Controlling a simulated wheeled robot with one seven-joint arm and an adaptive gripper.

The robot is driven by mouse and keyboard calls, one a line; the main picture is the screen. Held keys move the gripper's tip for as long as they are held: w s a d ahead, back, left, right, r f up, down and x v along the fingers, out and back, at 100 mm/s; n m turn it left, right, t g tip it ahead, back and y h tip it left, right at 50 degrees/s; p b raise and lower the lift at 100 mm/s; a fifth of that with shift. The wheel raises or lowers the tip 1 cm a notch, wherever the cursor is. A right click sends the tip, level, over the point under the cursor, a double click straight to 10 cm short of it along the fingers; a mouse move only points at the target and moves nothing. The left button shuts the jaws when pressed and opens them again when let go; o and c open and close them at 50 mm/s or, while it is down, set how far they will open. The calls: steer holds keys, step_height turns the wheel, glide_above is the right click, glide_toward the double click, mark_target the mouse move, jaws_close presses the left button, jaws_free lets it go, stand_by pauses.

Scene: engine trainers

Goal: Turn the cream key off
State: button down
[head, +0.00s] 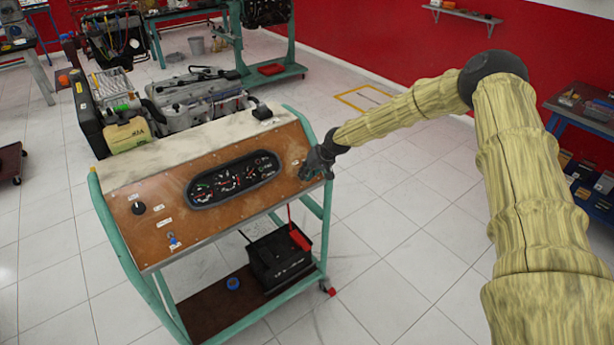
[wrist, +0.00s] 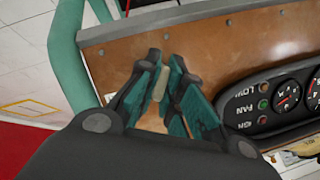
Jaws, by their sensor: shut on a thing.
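The cream key (wrist: 160,84) shows in the wrist view as a small pale upright piece between my gripper's fingers, close to the brown panel. My gripper (wrist: 157,82) is shut on it, with dark teal finger pads on both sides. In the head view my gripper (head: 314,170) is at the right end of the brown panel (head: 165,204) of the engine trainer, and it hides the key there. The key's base and any marks around it are hidden by the fingers, so I cannot tell its turn position.
The gauge cluster (head: 233,178) lies left of my gripper in the head view. A black knob (head: 138,208) and a blue-topped switch (head: 172,239) are farther left on the panel. The green frame (head: 312,127) edges the panel. Tiled floor to the right is clear.

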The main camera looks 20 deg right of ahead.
steer(key=shift+f+n+h+b, duration=0.2)
steer(key=shift+n+h+b, duration=0.2)
steer(key=shift+n+b, duration=0.7)
steer(key=shift+r+n+h+b, duration=0.15)
steer(key=shift+n+h+b, duration=0.35)
steer(key=shift+n+b, duration=0.75)
steer(key=shift+n, duration=0.25)
steer(key=c, duration=1.6)
jaws_free()
steer(key=shift+o, duration=0.2)
steer(key=shift+r, duration=0.15)
steer(key=v, duration=1.1)
steer(key=shift+s+r, duration=0.25)
steer(key=shift+s, duration=0.1)
steer(key=shift+d, duration=0.1)
